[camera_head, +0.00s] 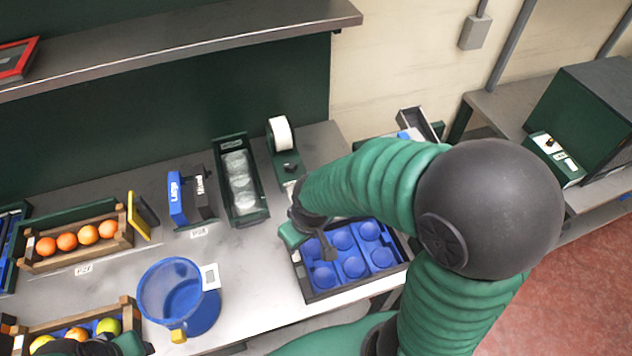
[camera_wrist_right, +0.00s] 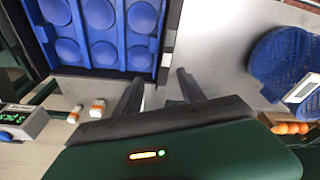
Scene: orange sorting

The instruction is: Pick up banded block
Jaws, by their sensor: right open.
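Two small white blocks with orange-brown bands, one banded block (camera_wrist_right: 97,108) and a second one (camera_wrist_right: 73,115), lie on the table in the right wrist view, left of my fingers and beside the blue tray. My right arm hides that spot in the head view. My right gripper (camera_wrist_right: 161,84) is open with nothing between its fingers. It also shows in the head view (camera_head: 326,246), at the left edge of the tray. My left gripper (camera_head: 112,346) is partly in view at the bottom left, by the fruit crate; its fingers are not clear.
The blue tray with round hollows (camera_head: 297,270) stands in a dark frame. A blue basket (camera_head: 190,310) is left of it. Orange crates (camera_head: 75,258) are at the left. Bare table lies between basket and tray.

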